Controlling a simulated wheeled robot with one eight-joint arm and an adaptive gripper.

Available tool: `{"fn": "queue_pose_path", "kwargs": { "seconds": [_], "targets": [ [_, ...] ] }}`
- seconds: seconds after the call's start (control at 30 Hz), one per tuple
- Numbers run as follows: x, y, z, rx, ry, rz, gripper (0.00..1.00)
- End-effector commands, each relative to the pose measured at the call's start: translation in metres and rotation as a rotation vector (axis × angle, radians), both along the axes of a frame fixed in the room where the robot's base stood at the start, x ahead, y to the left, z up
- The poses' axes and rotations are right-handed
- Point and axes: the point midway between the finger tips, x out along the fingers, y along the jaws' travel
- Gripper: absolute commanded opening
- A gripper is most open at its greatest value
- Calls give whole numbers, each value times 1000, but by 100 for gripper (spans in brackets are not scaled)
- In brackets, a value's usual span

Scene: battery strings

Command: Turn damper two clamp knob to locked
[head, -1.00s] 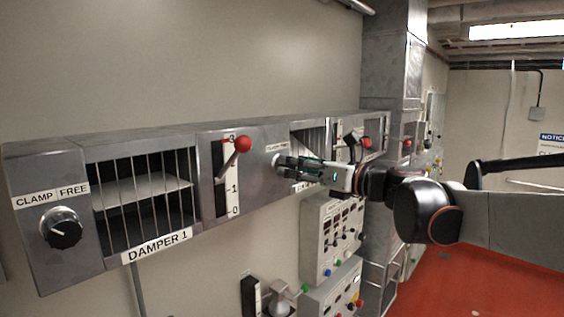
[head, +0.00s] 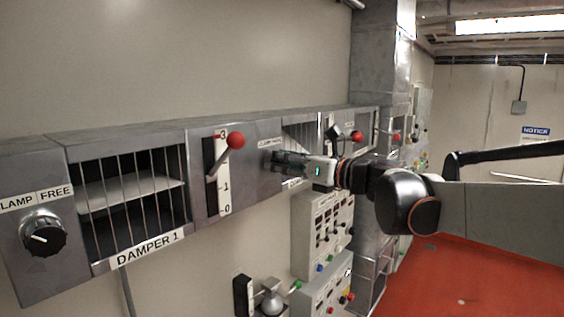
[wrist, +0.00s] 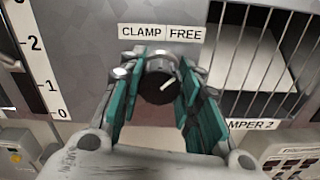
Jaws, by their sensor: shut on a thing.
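The damper two clamp knob (wrist: 158,80) is a round black dial on the grey panel under a CLAMP | FREE label (wrist: 161,33). Its white pointer mark slants up and right, toward the FREE side. My gripper (head: 272,160) reaches the panel right of damper one's red-balled lever (head: 235,140). In the wrist view its teal-padded fingers sit on the knob's left and right, and it is shut on the knob.
Damper 2's barred vent (wrist: 262,60) is right of the knob. A 0-to-3 scale (wrist: 38,60) is on the left. Damper 1's own knob (head: 42,233) is at the far left. Control boxes (head: 320,232) hang below my gripper.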

Motion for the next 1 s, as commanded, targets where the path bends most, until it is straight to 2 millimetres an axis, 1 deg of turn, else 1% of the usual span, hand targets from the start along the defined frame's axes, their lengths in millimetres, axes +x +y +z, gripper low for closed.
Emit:
{"fn": "queue_pose_path", "kwargs": {
  "seconds": [0.17,0.37,1.0],
  "targets": [
    [0,0,1,-28,-39,0,7],
    [0,0,1,-104,-138,0,7],
    [-1,1,1,-472,-611,-1,7]
  ]
}}
